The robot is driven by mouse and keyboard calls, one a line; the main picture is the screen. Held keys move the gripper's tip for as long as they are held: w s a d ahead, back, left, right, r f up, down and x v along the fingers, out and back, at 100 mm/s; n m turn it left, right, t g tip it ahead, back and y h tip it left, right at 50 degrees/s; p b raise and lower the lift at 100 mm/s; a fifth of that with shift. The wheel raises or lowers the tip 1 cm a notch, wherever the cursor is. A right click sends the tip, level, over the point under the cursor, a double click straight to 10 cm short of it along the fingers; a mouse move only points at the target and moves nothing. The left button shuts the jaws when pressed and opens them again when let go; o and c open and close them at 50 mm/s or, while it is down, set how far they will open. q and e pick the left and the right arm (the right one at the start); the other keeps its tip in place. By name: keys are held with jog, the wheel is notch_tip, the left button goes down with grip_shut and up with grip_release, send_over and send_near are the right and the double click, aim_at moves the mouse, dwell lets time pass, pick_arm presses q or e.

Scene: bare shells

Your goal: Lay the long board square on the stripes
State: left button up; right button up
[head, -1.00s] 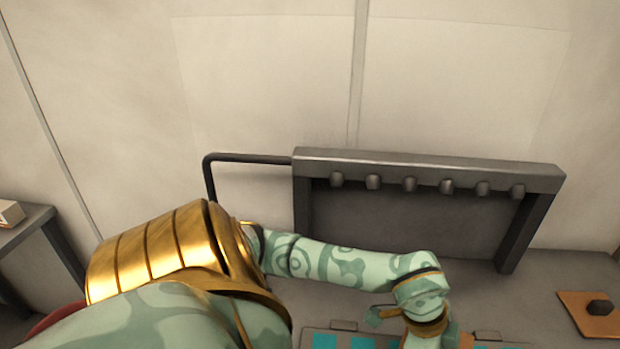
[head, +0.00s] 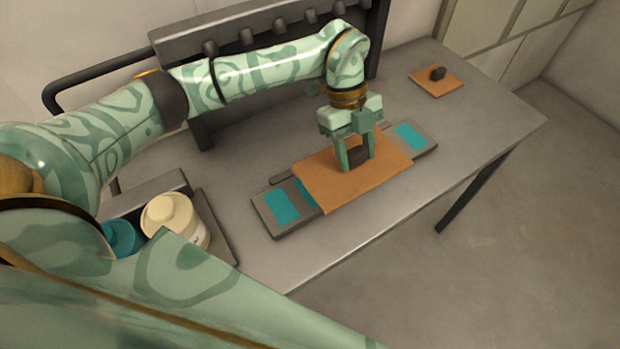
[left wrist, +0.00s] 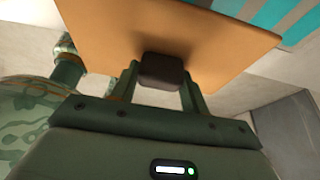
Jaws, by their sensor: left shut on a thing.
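The long board (head: 330,182) is a flat orange-brown panel with a dark knob (head: 357,156) on top. My left gripper (head: 356,165) is shut on this knob, which also shows between the fingers in the left wrist view (left wrist: 161,70). The board lies over the middle of a grey striped panel (head: 270,225) with teal stripes, which show at both ends. Its edges look slightly turned from the panel's edges. In the left wrist view the stripes (left wrist: 252,12) show past the board's far edge. I cannot tell whether the board touches the panel. My right gripper is not in view.
A smaller orange board (head: 432,88) with a dark knob sits at the table's back right. A grey rack (head: 230,38) with several pegs stands behind my left arm. A cream jar (head: 170,218) and a teal item (head: 121,238) are in a tray at left. The right tabletop (head: 478,120) is clear.

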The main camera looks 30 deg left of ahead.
aim_at(315, 158)
pick_arm(q)
jog(key=s+a+f, duration=0.1)
jog(key=a+f, duration=0.3)
jog(key=s+a+f, duration=0.1)
jog(key=a, duration=0.1)
jog(key=shift+s+a+f, duration=0.3)
jog(key=shift+s+f, duration=0.05)
jog(key=shift+f, duration=0.05)
jog(key=shift+s+a+f, duration=0.1)
jog(key=shift+a+f, duration=0.3)
jog(key=shift+f, duration=0.1)
jog(key=shift+s+a+f, duration=0.1)
jog(key=shift+a+f, duration=0.05)
jog(key=shift+f, duration=0.8)
jog(key=shift+a+f, duration=0.15)
jog(key=shift+f, duration=0.8)
jog(key=shift+b, duration=0.3)
jog(key=o, duration=1.1)
jog(key=shift+f, duration=0.1)
